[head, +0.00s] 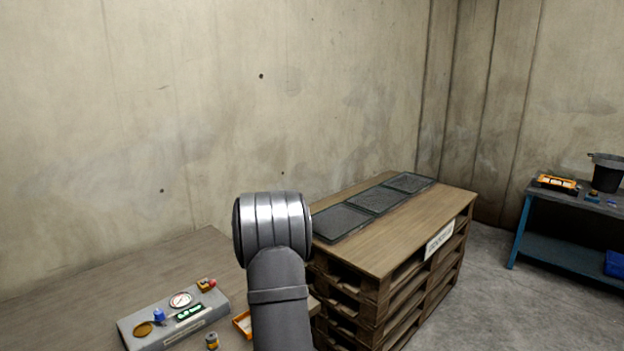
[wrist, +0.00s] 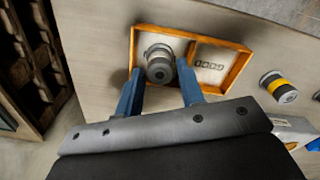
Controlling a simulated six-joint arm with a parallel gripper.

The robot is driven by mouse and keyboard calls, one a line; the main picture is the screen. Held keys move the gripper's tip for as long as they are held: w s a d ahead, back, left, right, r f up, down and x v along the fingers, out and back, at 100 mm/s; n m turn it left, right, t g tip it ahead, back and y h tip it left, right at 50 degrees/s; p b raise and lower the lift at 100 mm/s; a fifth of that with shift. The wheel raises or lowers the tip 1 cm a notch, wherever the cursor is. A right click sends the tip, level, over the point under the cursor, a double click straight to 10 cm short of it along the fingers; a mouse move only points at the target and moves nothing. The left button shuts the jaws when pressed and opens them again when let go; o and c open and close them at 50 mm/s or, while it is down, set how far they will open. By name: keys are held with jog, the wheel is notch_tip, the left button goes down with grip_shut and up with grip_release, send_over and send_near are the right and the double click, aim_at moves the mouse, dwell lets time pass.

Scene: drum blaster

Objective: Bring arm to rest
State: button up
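My gripper (wrist: 159,75) shows in the wrist view as two blue fingers spread apart, open. A grey metal cylinder (wrist: 160,68) stands in the left compartment of an orange-rimmed tray (wrist: 220,46). The cylinder lies between or just beyond the fingertips, with small gaps seeming to show on both sides. In the head view, my grey arm covers part of the tray (head: 241,325), and my gripper is out of sight.
A cylinder with a yellow band (wrist: 279,87) stands right of the tray. A grey control box (head: 172,315) with a gauge sits on the wooden table (head: 120,275). A pallet stack (head: 410,235) with dark panels stands close behind my arm. A blue-legged bench (head: 570,250) is far right.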

jog(key=shift+r, duration=0.8)
